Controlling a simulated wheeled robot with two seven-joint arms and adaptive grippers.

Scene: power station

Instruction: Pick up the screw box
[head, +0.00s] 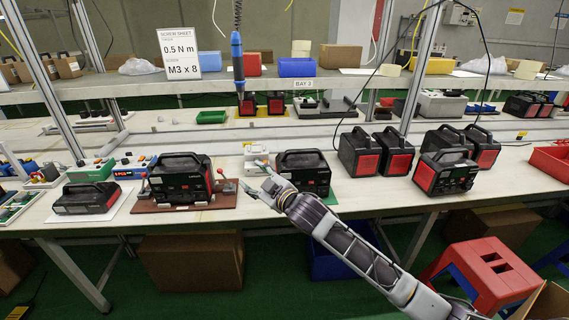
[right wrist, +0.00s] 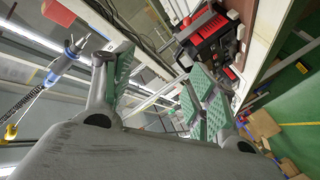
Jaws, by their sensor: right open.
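A small whitish box (head: 256,153) stands on the bench between two black power stations; it may be the screw box, but I cannot tell for sure. My right gripper (head: 254,177) is just in front of it, over the bench's front part, and its fingers overlap the box's lower area in the picture. In the right wrist view the right gripper (right wrist: 162,88) has its green-padded fingers spread apart with nothing between them. I cannot make out the whitish box in that view. My left gripper is not in view.
A power station (head: 181,180) sits on a brown board left of my gripper, and another (head: 303,170) sits right of it, behind my arm. A blue screwdriver (head: 238,62) hangs above. A red stool (head: 487,275) stands at the front right.

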